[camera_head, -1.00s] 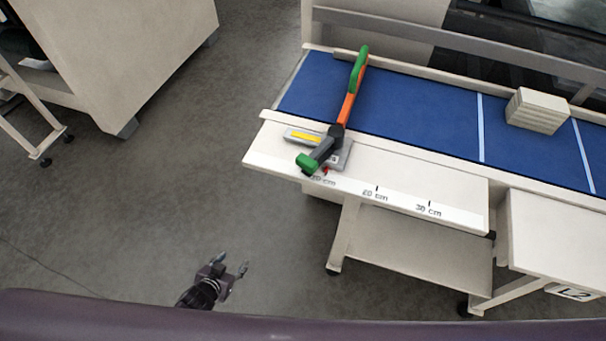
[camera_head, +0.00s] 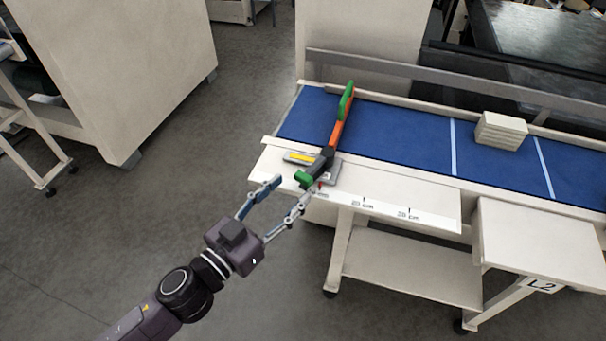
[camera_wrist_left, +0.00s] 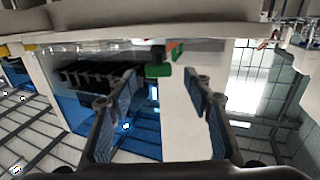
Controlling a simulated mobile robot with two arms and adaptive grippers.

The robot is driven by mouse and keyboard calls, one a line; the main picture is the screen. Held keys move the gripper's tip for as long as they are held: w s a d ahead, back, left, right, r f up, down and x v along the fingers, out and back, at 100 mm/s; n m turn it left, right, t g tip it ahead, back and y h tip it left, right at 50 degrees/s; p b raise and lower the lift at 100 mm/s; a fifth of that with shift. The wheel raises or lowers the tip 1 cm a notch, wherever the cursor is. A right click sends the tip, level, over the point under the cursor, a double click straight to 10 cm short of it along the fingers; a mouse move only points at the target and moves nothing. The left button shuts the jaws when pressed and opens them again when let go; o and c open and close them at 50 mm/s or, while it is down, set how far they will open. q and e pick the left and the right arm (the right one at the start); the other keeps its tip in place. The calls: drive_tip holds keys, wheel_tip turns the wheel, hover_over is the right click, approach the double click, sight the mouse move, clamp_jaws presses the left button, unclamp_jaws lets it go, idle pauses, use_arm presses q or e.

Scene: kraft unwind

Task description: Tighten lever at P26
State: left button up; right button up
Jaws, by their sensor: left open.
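The lever with its green end (camera_head: 304,178), dark clamp body and orange arm (camera_head: 336,132) lies across the blue belt, with a green grip (camera_head: 346,100) at its far end. Its near end sits on a grey plate with a yellow strip (camera_head: 299,157) at the table's left corner. My left gripper (camera_head: 284,190) is open and empty, just short of the green near end, its fingers pointing at it. In the left wrist view the green end (camera_wrist_left: 158,71) shows between the spread fingers, farther off. My right gripper is not in view.
The white table edge (camera_head: 400,208) carries a printed centimetre scale. A pale stacked block (camera_head: 501,130) rests on the blue belt (camera_head: 400,140) to the right. A large beige cabinet (camera_head: 130,70) stands at left. Open floor lies between it and the table.

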sight(301, 181)
use_arm(q)
drive_tip(key=x, duration=0.1)
drive_tip(key=p+x, duration=0.1)
drive_tip(key=x, duration=0.2)
drive_tip(key=shift+w+d+r, duration=0.2)
drive_tip(key=shift+d+r, duration=0.05)
drive_tip(key=shift+d, duration=0.1)
drive_tip(key=shift+w+d+f+p, duration=0.15)
drive_tip(key=shift+w+d+p, duration=0.15)
drive_tip(key=shift+w, duration=0.1)
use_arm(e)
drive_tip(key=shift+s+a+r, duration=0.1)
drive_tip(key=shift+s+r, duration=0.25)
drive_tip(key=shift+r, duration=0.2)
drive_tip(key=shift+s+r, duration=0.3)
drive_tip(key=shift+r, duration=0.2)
use_arm(q)
drive_tip(key=shift+s, duration=0.1)
drive_tip(key=shift+c, duration=0.2)
clamp_jaws()
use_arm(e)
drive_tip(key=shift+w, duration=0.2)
